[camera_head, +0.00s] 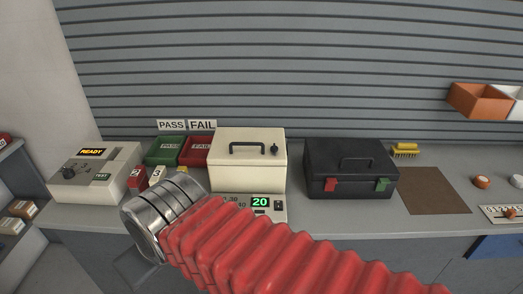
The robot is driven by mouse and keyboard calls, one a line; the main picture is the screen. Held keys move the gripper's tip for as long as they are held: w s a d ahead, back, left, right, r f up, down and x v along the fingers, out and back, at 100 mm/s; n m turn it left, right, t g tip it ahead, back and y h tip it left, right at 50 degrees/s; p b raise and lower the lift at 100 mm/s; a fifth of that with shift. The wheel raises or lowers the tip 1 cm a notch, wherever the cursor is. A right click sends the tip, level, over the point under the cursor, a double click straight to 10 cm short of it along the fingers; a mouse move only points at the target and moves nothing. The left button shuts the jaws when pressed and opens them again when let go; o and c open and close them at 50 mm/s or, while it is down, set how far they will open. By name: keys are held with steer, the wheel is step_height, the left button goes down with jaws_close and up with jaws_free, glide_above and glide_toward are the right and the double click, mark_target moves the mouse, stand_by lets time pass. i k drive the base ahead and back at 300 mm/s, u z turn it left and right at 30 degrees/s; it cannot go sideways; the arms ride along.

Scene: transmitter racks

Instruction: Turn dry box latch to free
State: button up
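The cream box (215,170), which looks like the dry box, stands on the bench in the middle of the view with its lid closed. A black handle (250,146) is on its lid. A small dark knob-like latch (274,149) sits to the right of the handle; its exact turn is too small to tell. My arm's red bellows and banded metal end cross in front of the bench, below and left of the box, apart from the latch in the picture. My gripper's fingers do not show.
A panel with a green "20" display (260,202) is at the cream box's front, partly behind my arm. Green (166,151) and red (196,152) bins stand left. A black case (350,168) with red and green latches stands right. A brown mat (434,190) lies farther right.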

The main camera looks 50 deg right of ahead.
mark_target(273, 149)
steer(key=u, duration=0.8)
steer(key=k, duration=1.65)
steer(key=z, duration=0.5)
steer(key=i, duration=1)
steer(key=z, duration=0.05)
